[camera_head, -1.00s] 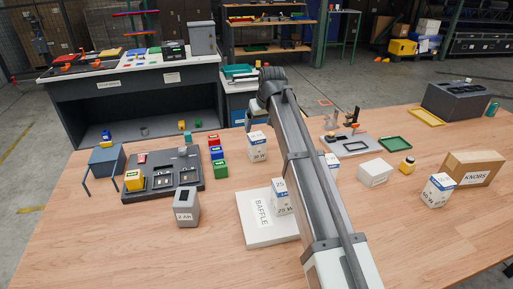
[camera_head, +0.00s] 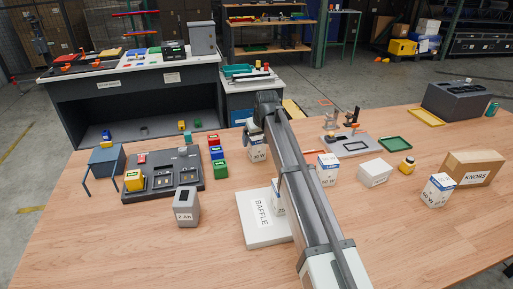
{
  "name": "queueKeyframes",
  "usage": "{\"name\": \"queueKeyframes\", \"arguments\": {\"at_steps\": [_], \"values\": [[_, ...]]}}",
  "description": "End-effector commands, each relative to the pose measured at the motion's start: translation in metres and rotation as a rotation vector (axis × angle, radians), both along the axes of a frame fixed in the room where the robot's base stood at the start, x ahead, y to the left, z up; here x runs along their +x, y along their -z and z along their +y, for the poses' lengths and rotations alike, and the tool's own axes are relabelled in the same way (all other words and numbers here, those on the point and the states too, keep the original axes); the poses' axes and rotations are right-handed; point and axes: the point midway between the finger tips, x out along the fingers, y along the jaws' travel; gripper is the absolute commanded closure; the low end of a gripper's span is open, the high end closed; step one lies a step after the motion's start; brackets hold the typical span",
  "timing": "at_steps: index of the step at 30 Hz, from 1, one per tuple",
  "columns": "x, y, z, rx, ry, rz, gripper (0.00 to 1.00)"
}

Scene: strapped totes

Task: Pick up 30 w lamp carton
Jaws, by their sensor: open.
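A white and blue lamp carton (camera_head: 257,152) stands upright on the table, left of my arm. Its print looks like 30 W but is small, and my arm covers its right side. My gripper (camera_head: 252,129) is open at the far end of my arm, just above this carton's top. The fingers are small and partly hidden, so I cannot tell whether they touch it. A similar carton (camera_head: 277,204) on the white BAFFLE box is mostly hidden by my arm. Another carton (camera_head: 328,170), seemingly marked 50 W, stands right of my arm. One more (camera_head: 437,190) stands farther right.
The white BAFFLE box (camera_head: 252,236) lies near my arm. Red, blue and green small boxes (camera_head: 217,153) stand left of the carton beside a dark tray (camera_head: 191,187). A plain white box (camera_head: 375,172) and the KNOBS box (camera_head: 475,168) are at right. The front left table is clear.

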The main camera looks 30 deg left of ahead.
Motion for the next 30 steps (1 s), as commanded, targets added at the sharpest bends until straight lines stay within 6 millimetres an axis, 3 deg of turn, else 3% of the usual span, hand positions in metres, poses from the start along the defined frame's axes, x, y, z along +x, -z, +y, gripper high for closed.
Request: {"name": "queueKeyframes", "arguments": {"at_steps": [9, 17, 30], "values": [[0.01, 0.037, 0.01, -0.002, 0.0, 0.001, 0.08], [0.011, 0.041, 0.011, 0.001, 0.0, -0.001, 0.08], [0.011, 0.041, 0.01, 0.0, 0.0, 0.0, 0.49]]}}
